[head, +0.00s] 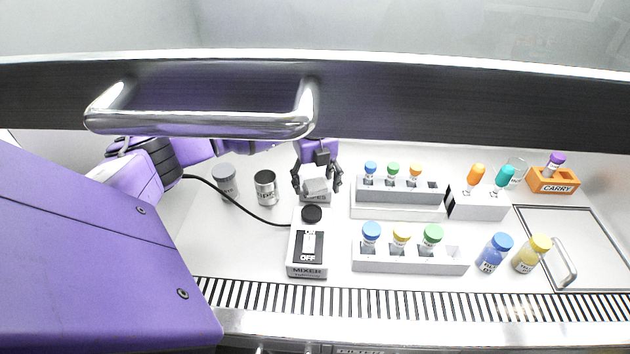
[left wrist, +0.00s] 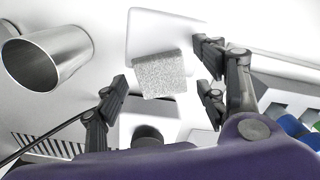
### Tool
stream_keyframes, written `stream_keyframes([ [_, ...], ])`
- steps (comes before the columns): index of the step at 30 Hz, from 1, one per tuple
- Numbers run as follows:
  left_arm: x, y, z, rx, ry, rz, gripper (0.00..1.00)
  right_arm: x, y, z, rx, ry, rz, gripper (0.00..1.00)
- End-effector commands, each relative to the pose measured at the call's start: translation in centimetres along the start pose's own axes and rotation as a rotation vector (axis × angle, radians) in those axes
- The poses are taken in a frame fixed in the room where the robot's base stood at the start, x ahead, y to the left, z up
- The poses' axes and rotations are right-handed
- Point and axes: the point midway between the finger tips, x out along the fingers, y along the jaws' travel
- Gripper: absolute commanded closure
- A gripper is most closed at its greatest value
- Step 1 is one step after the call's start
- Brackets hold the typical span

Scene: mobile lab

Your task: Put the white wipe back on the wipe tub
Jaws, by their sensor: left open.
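The white wipe (head: 316,185) is a small, pale, block-like piece in the head view, between the fingers of my left gripper (head: 317,184). It sits at the top of a grey tub (head: 315,199) whose partly hidden label seems to read "WIPES". In the left wrist view the wipe (left wrist: 159,74) looks grey and speckled, with my open left fingers (left wrist: 165,85) on either side and visible gaps between. I cannot tell whether it rests fully on the tub. My right gripper is not in view.
The mixer (head: 307,258) with its black knob (head: 312,214) stands just in front of the tub. A metal can (head: 265,188) and a grey-lidded jar (head: 225,182) stand left. Vial racks (head: 398,213) stand right. A black cable (head: 235,201) crosses the left. A steel handle (head: 205,124) hangs above.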

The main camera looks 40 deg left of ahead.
Motion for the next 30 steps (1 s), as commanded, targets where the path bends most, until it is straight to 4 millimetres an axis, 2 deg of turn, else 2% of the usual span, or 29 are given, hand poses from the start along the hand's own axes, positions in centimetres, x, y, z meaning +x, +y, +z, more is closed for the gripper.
stream_keyframes([
  [7,-0.9,-0.1,0.1,0.000,-0.002,-0.003,0.35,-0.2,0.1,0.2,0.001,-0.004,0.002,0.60],
  [15,-5.4,-0.1,0.1,0.001,-0.003,-0.003,0.35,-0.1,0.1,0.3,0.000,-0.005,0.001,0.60],
  [19,-7.0,0.0,0.1,0.000,-0.002,-0.001,0.35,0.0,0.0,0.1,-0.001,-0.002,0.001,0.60],
  [23,-7.8,0.0,0.0,0.001,0.000,-0.001,0.35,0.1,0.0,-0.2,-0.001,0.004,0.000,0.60],
  [30,-7.9,0.0,0.0,0.000,0.000,0.000,0.35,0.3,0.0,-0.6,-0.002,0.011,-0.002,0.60],
])
